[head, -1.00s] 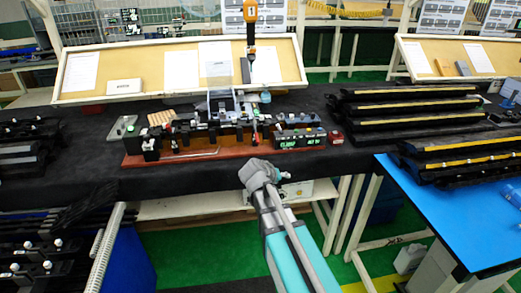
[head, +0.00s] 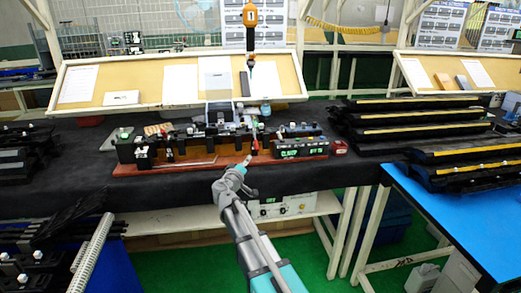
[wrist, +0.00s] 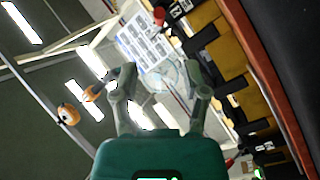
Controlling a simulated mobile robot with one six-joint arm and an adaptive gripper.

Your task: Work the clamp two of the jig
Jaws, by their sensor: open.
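The jig (head: 190,169) is a long red-brown base with black blocks and clamps, lying along the front of the black-covered table. A red-handled clamp (head: 254,141) stands near its middle right, just behind my gripper (head: 244,162). I cannot tell which clamp is number two. In the wrist view my gripper (wrist: 162,75) is open, with nothing between its fingers. That view is tilted and shows the jig's black blocks (wrist: 205,38) on the right. One red clamp handle (wrist: 159,14) shows at the top and another (wrist: 234,160) at the bottom, both apart from the fingers.
A display box with green digits (head: 300,151) sits at the jig's right end. An orange tool (head: 250,18) hangs above. Black trim parts (head: 425,130) are stacked on the right by a blue table (head: 460,215). Slanted boards (head: 180,80) stand behind.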

